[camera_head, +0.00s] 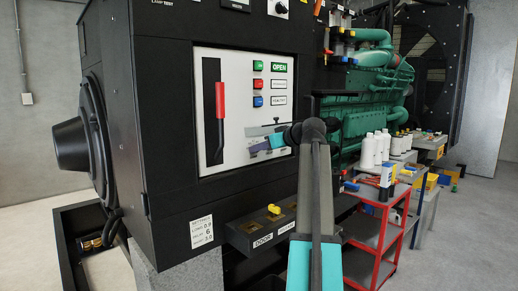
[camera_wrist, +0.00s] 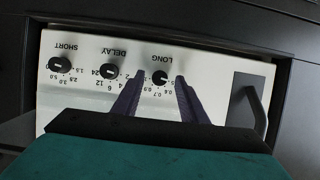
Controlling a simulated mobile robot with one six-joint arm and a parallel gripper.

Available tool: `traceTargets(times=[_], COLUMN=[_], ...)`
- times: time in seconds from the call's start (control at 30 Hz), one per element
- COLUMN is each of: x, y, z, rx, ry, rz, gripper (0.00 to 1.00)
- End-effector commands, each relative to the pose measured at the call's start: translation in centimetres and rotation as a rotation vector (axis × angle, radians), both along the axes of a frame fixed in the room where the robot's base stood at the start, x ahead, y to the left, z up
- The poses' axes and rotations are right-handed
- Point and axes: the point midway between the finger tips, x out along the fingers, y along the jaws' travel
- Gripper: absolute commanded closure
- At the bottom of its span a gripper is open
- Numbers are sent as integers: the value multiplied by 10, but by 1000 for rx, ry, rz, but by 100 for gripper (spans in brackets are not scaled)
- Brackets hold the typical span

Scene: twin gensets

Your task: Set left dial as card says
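My gripper (camera_head: 255,148) is at the white breaker panel (camera_head: 235,75) in the head view, where my arm hides the dials. In the wrist view, which looks upside down, three black dials sit in a row: SHORT (camera_wrist: 60,64), DELAY (camera_wrist: 111,71) and LONG (camera_wrist: 160,76). LONG is nearest the lever, so it is the left dial when upright. My gripper's purple fingers (camera_wrist: 161,80) are apart, one on each side of the LONG dial; contact cannot be told. The setpoint card (camera_head: 202,232) lists LONG, DELAY and SHORT; its small values are hard to read, DELAY looks like 6.
A lever with a red handle (camera_head: 220,100) stands left of my gripper on the panel. Coloured buttons (camera_head: 258,84) sit above it. A ledge with a yellow knob (camera_head: 274,209) juts out below.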

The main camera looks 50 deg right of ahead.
Motion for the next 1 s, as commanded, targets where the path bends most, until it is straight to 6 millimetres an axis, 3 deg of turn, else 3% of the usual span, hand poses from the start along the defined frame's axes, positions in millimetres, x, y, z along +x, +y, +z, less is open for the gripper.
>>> traceTargets(times=[0.4, 0.63, 0.67, 0.7, 1.0], x=[5, 5, 5, 3, 7], y=[-1, -1, -1, 12, 2], z=[-2, -2, -2, -3, -2], rx=[0, 0, 0, 0, 37], ry=[0, 0, 0, 0, -1], rz=[-1, -1, -1, -1, 5], gripper=[61, 100, 100, 100, 100])
